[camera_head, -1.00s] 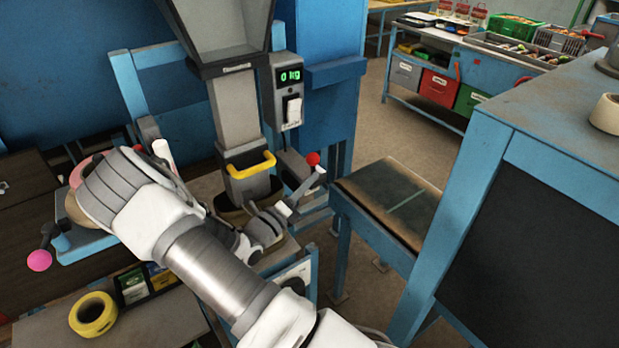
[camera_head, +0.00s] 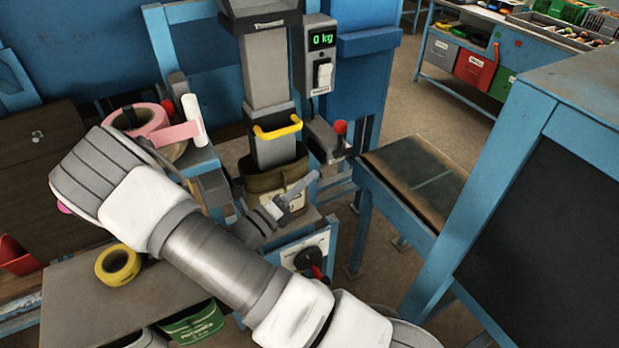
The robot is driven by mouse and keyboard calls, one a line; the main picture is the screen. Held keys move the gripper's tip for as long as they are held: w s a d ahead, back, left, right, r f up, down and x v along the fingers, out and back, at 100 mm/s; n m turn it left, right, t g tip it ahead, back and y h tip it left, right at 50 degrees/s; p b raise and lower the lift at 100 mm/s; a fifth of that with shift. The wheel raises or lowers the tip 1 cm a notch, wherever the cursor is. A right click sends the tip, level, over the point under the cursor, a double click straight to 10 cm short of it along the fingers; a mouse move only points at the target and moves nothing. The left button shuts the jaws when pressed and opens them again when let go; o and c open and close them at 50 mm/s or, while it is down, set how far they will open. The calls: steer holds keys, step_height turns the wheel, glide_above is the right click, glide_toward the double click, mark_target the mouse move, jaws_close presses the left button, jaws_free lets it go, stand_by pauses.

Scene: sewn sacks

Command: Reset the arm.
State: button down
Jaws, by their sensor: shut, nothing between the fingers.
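My arm crosses the view from the lower right, bends at the upper left and folds back behind itself. My gripper (camera_head: 297,191) shows past the arm near the middle. Its grey fingers look closed together with nothing between them. An olive-brown sack (camera_head: 262,186) with a pale label stands upright under the grey filling spout (camera_head: 273,75), its mouth around the spout's lower end. The gripper is in front of the sack in the picture; I cannot tell whether they touch. The arm hides the sack's lower left.
The scale display (camera_head: 322,39) reads 0 kg. A yellow handle (camera_head: 277,128) and red-knobbed lever (camera_head: 340,128) are close by. Pink tape (camera_head: 140,119) and yellow tape (camera_head: 118,265) lie left. A low blue-framed table (camera_head: 415,183) and tall blue bench (camera_head: 487,190) stand right.

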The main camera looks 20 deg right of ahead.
steer(key=s+d+r+m+g+y, duration=0.1)
steer(key=s+r+m+g+y, duration=0.2)
steer(key=s+m+g+y, duration=0.5)
steer(key=s+r+m+g+y, duration=0.25)
steer(key=s+m, duration=0.25)
steer(key=m, duration=0.7)
steer(key=s+a+r+m+t+y, duration=0.6)
steer(key=a+r+m+t+y, duration=0.2)
steer(key=r+m, duration=0.5)
steer(key=shift+a+m+t, duration=0.4)
steer(key=shift+a+t, duration=0.05)
steer(key=shift+a, duration=0.65)
